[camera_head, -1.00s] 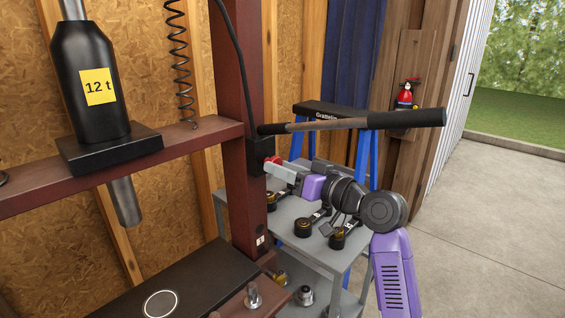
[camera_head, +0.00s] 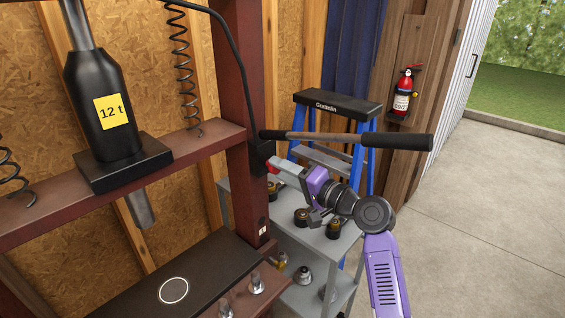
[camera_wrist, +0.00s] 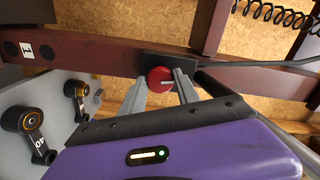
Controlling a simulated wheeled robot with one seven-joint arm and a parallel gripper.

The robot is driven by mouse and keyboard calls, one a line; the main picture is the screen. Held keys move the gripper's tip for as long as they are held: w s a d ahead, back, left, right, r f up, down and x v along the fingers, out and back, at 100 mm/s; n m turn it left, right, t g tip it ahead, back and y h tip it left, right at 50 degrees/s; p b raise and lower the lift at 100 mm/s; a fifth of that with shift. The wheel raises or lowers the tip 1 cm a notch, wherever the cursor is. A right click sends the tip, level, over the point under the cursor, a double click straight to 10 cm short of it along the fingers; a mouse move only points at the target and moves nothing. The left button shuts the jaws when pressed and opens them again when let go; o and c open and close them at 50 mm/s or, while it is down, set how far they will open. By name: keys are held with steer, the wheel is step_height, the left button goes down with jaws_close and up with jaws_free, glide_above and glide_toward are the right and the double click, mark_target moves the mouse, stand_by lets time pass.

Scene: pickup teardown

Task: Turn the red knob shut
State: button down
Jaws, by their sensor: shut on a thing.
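The red knob (camera_wrist: 159,79) is a small round knob with a pale line on its face, set on a black block (camera_head: 260,157) on the press's dark red post. In the wrist view it lies between the two grey fingers of my gripper (camera_wrist: 160,88). In the head view the knob (camera_head: 273,166) shows only partly, at the tips of my gripper (camera_head: 279,168), which reaches it from the right. The fingers are shut on the knob. The exact contact is hard to see.
A long pump handle (camera_head: 345,139) juts right from the block, above my gripper. A grey cart (camera_head: 343,245) with several black and brass parts stands below my arm. A blue step stool (camera_head: 337,106) stands behind. Open floor (camera_head: 480,220) lies to the right.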

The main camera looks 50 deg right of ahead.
steer(key=shift+m+p, duration=0.6)
steer(key=shift+m, duration=0.2)
steer(key=c, duration=0.9)
jaws_free()
steer(key=s+b, duration=0.1)
steer(key=s, duration=0.7)
steer(key=shift+d+b, duration=0.15)
steer(key=shift+b, duration=0.25)
steer(key=shift+w, duration=0.1)
